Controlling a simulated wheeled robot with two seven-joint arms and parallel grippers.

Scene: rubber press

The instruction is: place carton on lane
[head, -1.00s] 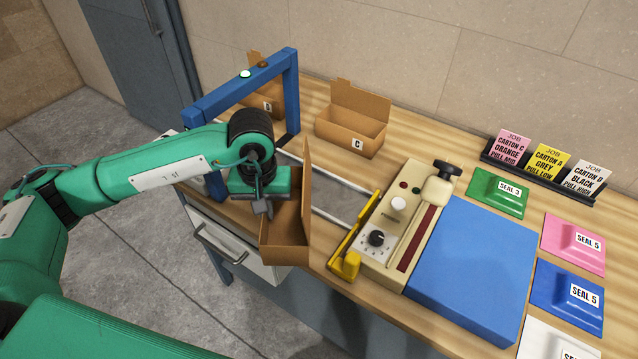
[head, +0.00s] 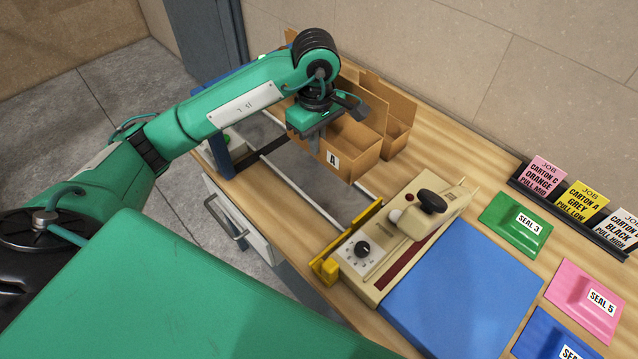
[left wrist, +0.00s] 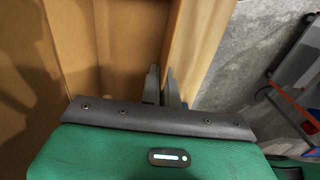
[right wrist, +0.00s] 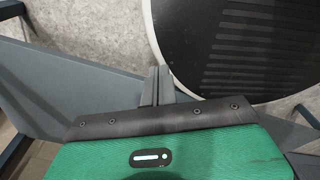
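Carton A (head: 358,150), an open brown box with an "A" label, hangs upright or nearly so at the far side of the lane. My left gripper (head: 314,138) is shut on its near wall; the left wrist view shows the fingers (left wrist: 164,88) around the wall's edge. The lane, marked by two pale rails (head: 292,185), runs across the table from the blue frame to the yellow stop (head: 328,266). I cannot tell whether the carton's bottom touches the far rail or table. My right gripper (right wrist: 158,86) is shut and empty, away from the table.
Another brown carton (head: 398,136) stands close behind carton A, partly hidden. The blue frame (head: 218,150) is mostly behind my left arm. The cream press (head: 400,240) and blue pad (head: 465,290) stand right of the lane.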

